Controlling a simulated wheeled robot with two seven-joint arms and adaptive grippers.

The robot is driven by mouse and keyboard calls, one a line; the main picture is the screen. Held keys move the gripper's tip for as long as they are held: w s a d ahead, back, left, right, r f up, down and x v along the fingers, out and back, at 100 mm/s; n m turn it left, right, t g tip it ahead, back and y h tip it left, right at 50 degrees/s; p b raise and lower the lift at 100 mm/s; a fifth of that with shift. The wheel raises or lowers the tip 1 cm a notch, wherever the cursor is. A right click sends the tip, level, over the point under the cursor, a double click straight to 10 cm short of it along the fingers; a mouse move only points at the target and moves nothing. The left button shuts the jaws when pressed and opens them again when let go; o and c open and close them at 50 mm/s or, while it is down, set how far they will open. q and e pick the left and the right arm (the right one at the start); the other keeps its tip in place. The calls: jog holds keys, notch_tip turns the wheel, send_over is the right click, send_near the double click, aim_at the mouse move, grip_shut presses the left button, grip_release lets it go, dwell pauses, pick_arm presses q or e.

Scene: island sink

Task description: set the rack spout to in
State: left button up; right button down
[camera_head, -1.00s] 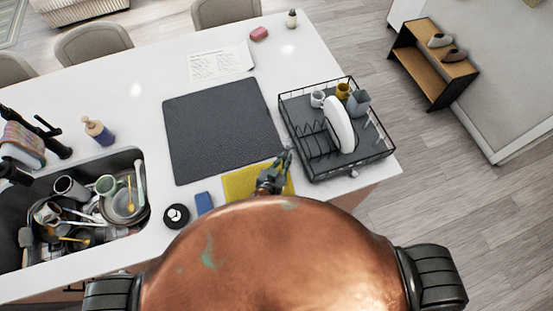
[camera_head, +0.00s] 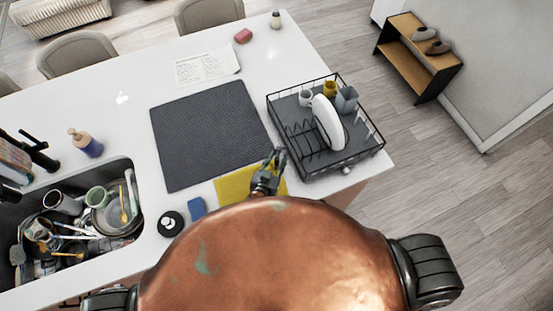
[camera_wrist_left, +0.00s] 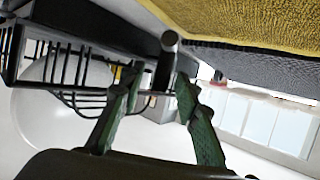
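The black wire dish rack (camera_head: 318,160) stands on the white counter, right of the dark mat. A small pale round end (camera_head: 347,170), which looks like its spout, shows low at its near side. In the left wrist view a grey cylinder with a round end, probably the spout (camera_wrist_left: 168,62), appears in line with the gap between my fingers; contact cannot be told. My left gripper (camera_head: 275,160) is beside the rack's left near corner, over the yellow cloth. Its green fingers (camera_wrist_left: 160,105) are apart with nothing clearly held. My right gripper is not in view.
The rack holds a white plate (camera_head: 327,122), cups and a grey jug (camera_head: 346,99). The yellow cloth (camera_head: 232,191), blue sponge (camera_head: 197,208) and dark mat (camera_head: 205,135) lie to the left. A full sink (camera_head: 85,225) is farther left. The counter's right edge is close to the rack.

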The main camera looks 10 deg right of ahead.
pick_arm(q)
jog(key=shift+s+a, duration=0.1)
jog(key=shift+s, duration=0.05)
jog(key=v, duration=0.7)
jog(key=shift+s+r, duration=0.1)
jog(key=shift+r, duration=0.05)
